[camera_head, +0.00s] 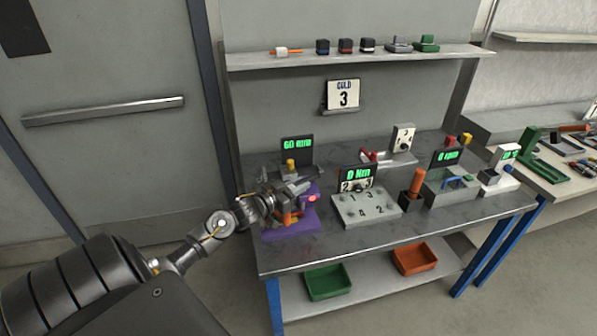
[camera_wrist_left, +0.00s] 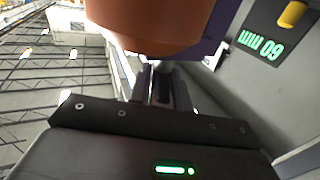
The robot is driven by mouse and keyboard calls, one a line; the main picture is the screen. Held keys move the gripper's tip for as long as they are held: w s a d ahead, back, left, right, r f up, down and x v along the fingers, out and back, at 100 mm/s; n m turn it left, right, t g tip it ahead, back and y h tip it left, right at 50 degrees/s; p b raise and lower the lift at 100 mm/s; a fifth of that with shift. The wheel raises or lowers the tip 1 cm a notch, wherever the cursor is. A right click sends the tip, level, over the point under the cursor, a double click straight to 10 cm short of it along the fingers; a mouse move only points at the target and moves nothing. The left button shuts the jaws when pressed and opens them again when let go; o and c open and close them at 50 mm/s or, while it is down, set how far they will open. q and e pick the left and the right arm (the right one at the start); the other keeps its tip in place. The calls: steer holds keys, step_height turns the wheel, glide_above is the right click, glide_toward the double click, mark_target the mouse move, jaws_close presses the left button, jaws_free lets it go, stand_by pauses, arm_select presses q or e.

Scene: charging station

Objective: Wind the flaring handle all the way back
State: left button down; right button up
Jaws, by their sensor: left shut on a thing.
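The flaring device stands at the left end of the bench on a purple base (camera_head: 290,231), with a red round button on its right side. Its orange handle (camera_head: 291,219) shows partly behind my left gripper (camera_head: 284,208). In the left wrist view the orange handle (camera_wrist_left: 150,25) fills the top, close in front of my left gripper (camera_wrist_left: 163,88). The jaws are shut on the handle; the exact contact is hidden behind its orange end. A display (camera_head: 297,144) behind the device reads 60 mm; it shows upside down in the left wrist view (camera_wrist_left: 262,45). My right gripper is not in view.
A grey numbered block (camera_head: 365,208) with a 0 Nm display stands right of the device. An orange upright handle (camera_head: 415,185) and a green-grey unit (camera_head: 452,188) stand further right. Green (camera_head: 328,282) and orange (camera_head: 414,259) bins sit on the lower shelf.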

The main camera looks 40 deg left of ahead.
arm_select(q)
steer(key=y, duration=0.1)
steer(key=n+y+p, duration=0.1)
steer(key=n+y, duration=0.1)
steer(key=shift+d+r, duration=0.25)
steer(key=n+y+p, duration=0.1)
steer(key=y, duration=0.1)
steer(key=n+y, duration=0.1)
steer(key=y, duration=0.1)
steer(key=shift+d+f+n+p, duration=0.15)
steer(key=shift+d+n+p, duration=0.05)
steer(key=shift+n+p, duration=0.2)
steer(key=n+g+y, duration=0.1)
steer(key=n+y, duration=0.1)
steer(key=y, duration=0.1)
steer(key=shift+d+f+y, duration=0.1)
steer(key=shift+y, duration=0.3)
steer(key=shift+w+n+g+y+p, duration=0.15)
steer(key=shift+n+g+y+p, duration=0.15)
steer(key=shift+n+g+y, duration=1.25)
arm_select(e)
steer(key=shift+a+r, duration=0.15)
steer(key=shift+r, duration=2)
arm_select(q)
steer(key=shift+y, duration=0.35)
steer(key=c, duration=1.4)
jaws_free()
steer(key=shift+o, duration=0.2)
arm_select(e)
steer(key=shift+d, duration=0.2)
